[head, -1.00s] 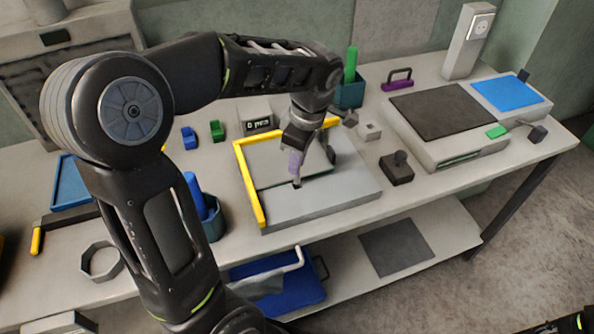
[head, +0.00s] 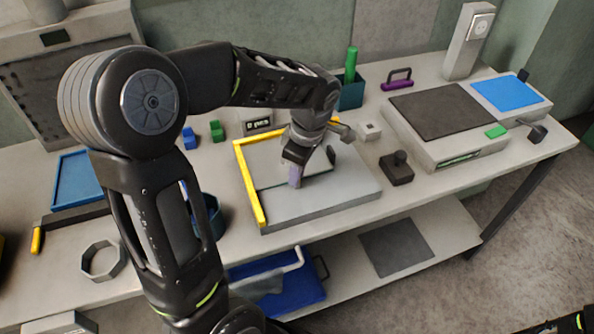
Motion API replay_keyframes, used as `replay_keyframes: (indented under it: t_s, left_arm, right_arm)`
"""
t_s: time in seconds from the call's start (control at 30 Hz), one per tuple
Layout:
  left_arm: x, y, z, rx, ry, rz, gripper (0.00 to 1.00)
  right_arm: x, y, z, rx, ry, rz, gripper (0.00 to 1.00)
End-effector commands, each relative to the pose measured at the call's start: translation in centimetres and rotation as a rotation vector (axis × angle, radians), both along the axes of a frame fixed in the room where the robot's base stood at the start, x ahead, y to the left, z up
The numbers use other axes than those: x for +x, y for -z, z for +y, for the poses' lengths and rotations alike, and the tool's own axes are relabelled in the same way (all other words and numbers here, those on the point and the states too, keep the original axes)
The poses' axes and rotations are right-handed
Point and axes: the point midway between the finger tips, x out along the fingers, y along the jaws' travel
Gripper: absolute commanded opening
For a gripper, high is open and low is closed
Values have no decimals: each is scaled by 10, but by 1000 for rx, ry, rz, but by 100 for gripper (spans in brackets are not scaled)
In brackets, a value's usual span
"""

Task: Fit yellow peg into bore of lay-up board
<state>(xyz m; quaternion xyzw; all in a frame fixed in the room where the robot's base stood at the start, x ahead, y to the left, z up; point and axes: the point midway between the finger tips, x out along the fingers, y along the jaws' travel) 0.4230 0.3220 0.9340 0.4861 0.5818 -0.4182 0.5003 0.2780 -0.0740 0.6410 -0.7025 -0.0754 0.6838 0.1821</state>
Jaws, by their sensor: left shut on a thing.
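The lay-up board (head: 335,200) is a grey slab on the table with a yellow L-shaped fence (head: 249,185) along its left and back edges. My left gripper (head: 297,160) is above the board, pointing down, shut on a pale purple peg (head: 295,177). The peg looks roughly upright, with its lower end at the board's surface near the middle. No bore shows now; the peg covers the place where a dark hole showed. I cannot tell whether the peg's end is inside it. I see no yellow peg.
A dark block with a knob (head: 397,168) stands right of the board, near a small pale block (head: 368,131). A teal holder (head: 351,95) and a purple handle (head: 397,80) stand behind. A grey machine (head: 450,125) fills the right. My left arm hides part of the left side.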

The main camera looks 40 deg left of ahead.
Motion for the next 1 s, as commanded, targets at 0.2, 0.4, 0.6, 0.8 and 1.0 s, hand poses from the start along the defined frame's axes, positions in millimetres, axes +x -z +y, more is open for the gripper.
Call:
replay_keyframes:
  t_s: [0.2,0.4,0.6,0.8,1.0]
  left_arm:
    - [0,0,0,0,0,0,30]
    - [0,0,0,0,0,0,36]
    - [0,-3,0,0,0,0,36]
    - [2,-21,-2,1,1,-4,36]
    - [3,-61,-9,0,0,-6,36]
  right_arm:
    - [0,0,0,0,0,0,0]
    - [0,0,0,1,0,0,0]
    - [0,-3,0,0,0,0,0]
    - [0,-1,0,0,0,0,0]
    - [0,2,0,1,0,0,0]
